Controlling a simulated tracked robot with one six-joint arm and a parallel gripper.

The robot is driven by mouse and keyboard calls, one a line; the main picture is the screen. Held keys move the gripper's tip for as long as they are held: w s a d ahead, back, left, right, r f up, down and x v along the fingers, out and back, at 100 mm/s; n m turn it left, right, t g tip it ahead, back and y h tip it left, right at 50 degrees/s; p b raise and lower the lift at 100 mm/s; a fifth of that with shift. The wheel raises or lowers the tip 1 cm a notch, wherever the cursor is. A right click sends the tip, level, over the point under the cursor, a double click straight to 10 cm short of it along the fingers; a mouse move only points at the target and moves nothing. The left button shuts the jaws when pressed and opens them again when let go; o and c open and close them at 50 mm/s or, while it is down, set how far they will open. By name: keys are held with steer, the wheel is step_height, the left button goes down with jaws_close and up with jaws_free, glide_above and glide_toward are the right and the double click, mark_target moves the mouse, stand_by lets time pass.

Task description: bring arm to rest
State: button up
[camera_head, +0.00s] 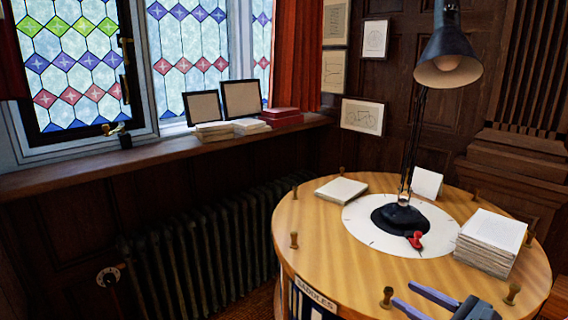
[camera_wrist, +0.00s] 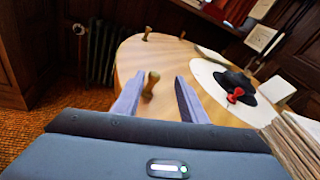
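My gripper (camera_head: 422,301) shows at the bottom right of the head view, at the near edge of the round wooden table (camera_head: 330,235). In the wrist view its two lavender fingers (camera_wrist: 160,100) are spread apart with nothing held between them. A wooden peg (camera_wrist: 151,84) on the table rim shows in the gap between the fingers, beyond them; I cannot tell how far. The rest of my arm is out of the head view.
A black desk lamp (camera_head: 402,216) stands mid-table on a white disc, with a red object (camera_head: 415,240) by its base. A paper stack (camera_head: 490,241) sits at the right, a thin pad (camera_head: 341,189) at the left. Several pegs line the rim. A radiator (camera_head: 205,255) stands left.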

steer(key=s+a+f+n+g, duration=0.1)
steer(key=s+a+n+g, duration=0.9)
steer(key=a+n, duration=0.55)
steer(key=s+d+r+n+t+h, duration=0.2)
steer(key=s+r+n+h, duration=0.2)
steer(key=s+n+h, duration=0.4)
steer(key=n, duration=0.3)
steer(key=shift+r, duration=0.15)
steer(key=shift+s+a+n, duration=0.1)
steer(key=shift+n, duration=0.15)
